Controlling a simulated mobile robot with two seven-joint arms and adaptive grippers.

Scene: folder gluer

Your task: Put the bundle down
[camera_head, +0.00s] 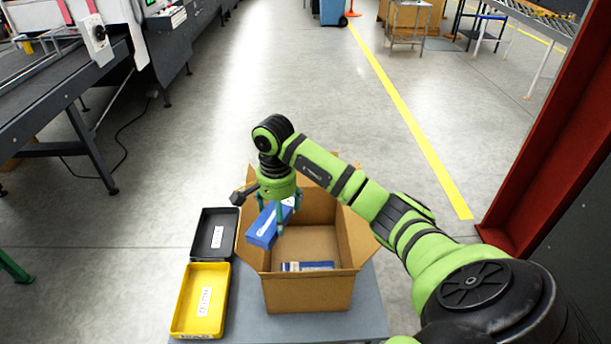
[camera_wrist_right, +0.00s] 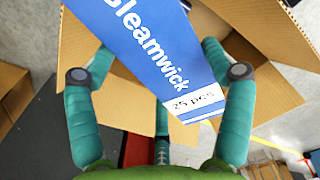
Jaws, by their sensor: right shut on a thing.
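The bundle (camera_head: 264,228), blue with a white end and marked "Gleamwick" and "25 pcs", also shows in the right wrist view (camera_wrist_right: 158,45). My right gripper (camera_head: 275,218) is shut on it and holds it tilted at the left side of the open cardboard box (camera_head: 308,296). In the right wrist view its teal fingers (camera_wrist_right: 158,78) stand around the bundle. Another blue-and-white pack (camera_head: 307,266) lies inside the box near its front wall. Whether the held bundle touches the box wall is unclear. My left gripper is not in view.
The box stands on a grey table (camera_head: 370,305) with its flaps open. A black tray (camera_head: 213,235) and a yellow tray (camera_head: 200,300), both labelled, lie left of it. Much of the box floor (camera_head: 308,243) is bare. A red steel post (camera_head: 550,130) stands at right.

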